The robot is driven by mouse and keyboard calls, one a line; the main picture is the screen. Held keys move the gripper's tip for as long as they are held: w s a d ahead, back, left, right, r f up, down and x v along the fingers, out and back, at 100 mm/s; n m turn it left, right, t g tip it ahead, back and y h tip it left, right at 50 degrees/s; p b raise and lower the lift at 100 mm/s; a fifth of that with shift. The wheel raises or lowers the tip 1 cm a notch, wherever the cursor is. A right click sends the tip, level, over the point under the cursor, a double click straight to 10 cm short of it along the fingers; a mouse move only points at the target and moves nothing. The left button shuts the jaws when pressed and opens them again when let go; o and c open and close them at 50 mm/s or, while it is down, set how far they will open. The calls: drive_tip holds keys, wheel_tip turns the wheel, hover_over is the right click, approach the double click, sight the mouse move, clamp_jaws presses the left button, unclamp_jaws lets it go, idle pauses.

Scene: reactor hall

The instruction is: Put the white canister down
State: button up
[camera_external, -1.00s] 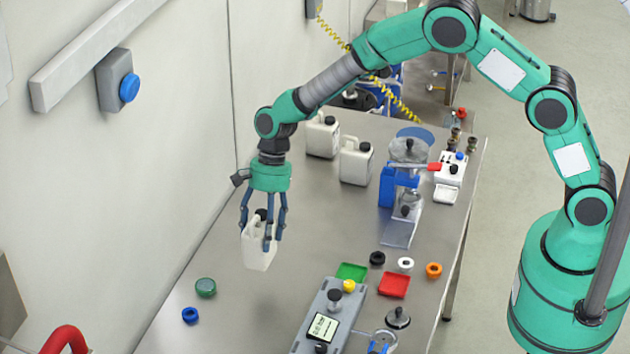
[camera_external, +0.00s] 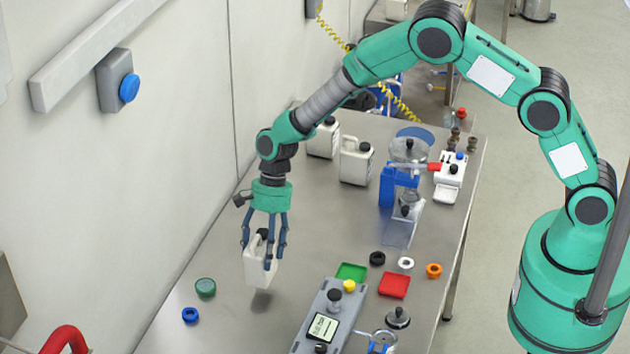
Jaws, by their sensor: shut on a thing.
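A white canister (camera_external: 258,266) with a dark cap hangs in my gripper (camera_external: 264,248), over the left middle of the steel table (camera_external: 225,325). My gripper points down and its blue fingers are shut around the canister's upper part. The canister is upright or nearly so. A shadow shows just below it, so it seems slightly above the table; I cannot tell the exact gap. Two similar white canisters, one (camera_external: 355,163) nearer and one (camera_external: 322,140) by the wall, stand farther back.
A green lid (camera_external: 205,288) and a blue ring (camera_external: 190,315) lie left of the held canister. A grey device with a display (camera_external: 322,322) stands to the right front. Green (camera_external: 351,272) and red trays (camera_external: 393,285) lie beyond it. The table around the canister is clear.

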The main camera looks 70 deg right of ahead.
drive_tip(key=shift+f, duration=0.15)
drive_tip(key=shift+f, duration=1.8)
drive_tip(key=shift+f, duration=0.15)
drive_tip(key=o, duration=1.5)
drive_tip(key=shift+o, duration=0.2)
drive_tip(key=v, duration=1)
drive_tip(key=shift+d+r, duration=0.15)
drive_tip(key=shift+r, duration=0.15)
drive_tip(key=shift+b+v, duration=0.3)
drive_tip(key=shift+v, duration=0.5)
